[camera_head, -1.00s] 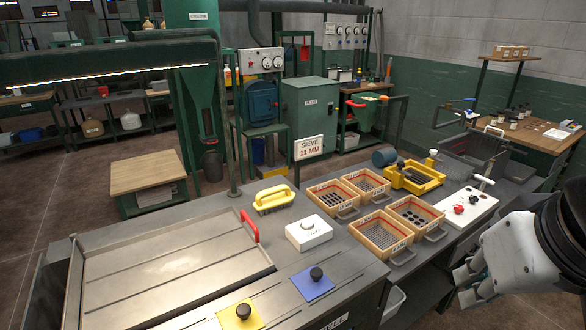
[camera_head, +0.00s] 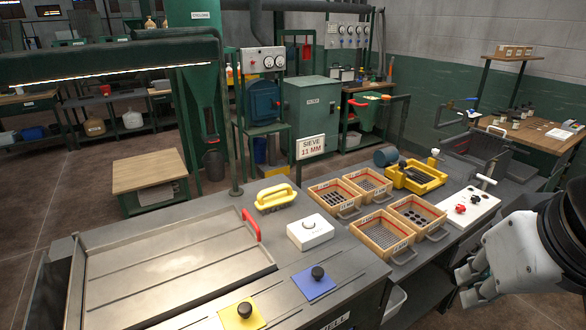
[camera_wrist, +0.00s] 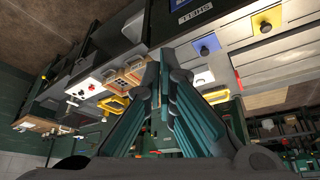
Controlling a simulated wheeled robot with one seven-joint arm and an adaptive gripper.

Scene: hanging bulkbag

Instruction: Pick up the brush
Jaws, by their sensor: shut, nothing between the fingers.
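The brush (camera_head: 275,197) has a yellow handle and dark bristles. My gripper (camera_head: 466,286) is at the lower right of the head view, in front of the bench and well apart from the brush. Its fingers are together and empty. In the wrist view the gripper (camera_wrist: 163,62) is shut, and part of a yellow thing that looks like the brush (camera_wrist: 217,97) shows right of the fingers.
A white box (camera_head: 310,232) stands right of the brush, and the metal tray (camera_head: 165,268) with a red handle lies to its left. Wooden sieve boxes (camera_head: 380,233) sit between brush and gripper. Blue (camera_head: 314,284) and yellow (camera_head: 241,318) knobbed plates lie at the front.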

